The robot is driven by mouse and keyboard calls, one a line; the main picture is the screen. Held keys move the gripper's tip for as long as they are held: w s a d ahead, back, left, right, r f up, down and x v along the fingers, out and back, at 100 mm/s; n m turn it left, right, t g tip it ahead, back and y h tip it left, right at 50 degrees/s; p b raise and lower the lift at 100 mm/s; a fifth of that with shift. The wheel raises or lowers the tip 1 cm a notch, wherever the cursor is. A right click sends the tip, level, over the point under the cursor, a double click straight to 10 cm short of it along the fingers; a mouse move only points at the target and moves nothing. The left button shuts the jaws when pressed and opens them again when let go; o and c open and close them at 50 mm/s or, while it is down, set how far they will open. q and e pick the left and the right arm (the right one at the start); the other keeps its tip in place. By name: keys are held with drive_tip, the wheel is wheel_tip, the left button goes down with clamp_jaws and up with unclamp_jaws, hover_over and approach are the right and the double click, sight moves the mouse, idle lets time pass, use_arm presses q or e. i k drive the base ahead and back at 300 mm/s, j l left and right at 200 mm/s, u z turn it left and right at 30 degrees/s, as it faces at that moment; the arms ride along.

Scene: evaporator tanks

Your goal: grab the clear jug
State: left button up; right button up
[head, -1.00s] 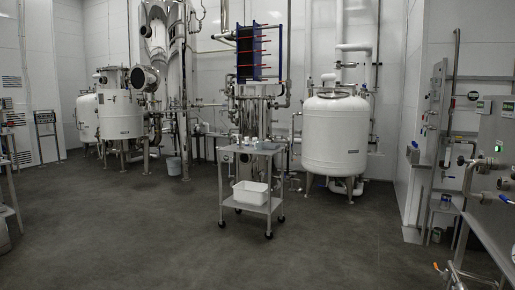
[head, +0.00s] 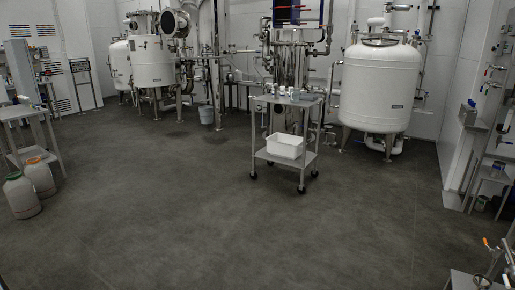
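I cannot pick out a clear jug for certain. Several small pale items (head: 281,91) stand on the top shelf of a metal cart (head: 287,101) near the middle of the head view, too small to tell apart. Neither of my grippers is in view.
A white tub (head: 285,146) sits on the cart's lower shelf. White tanks (head: 380,87) and pipework stand behind. Two large containers (head: 22,197) stand on the floor at left beside a metal table (head: 20,112). The dark floor (head: 240,235) before the cart is open.

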sight(295, 93)
drive_tip(key=i, duration=5.15)
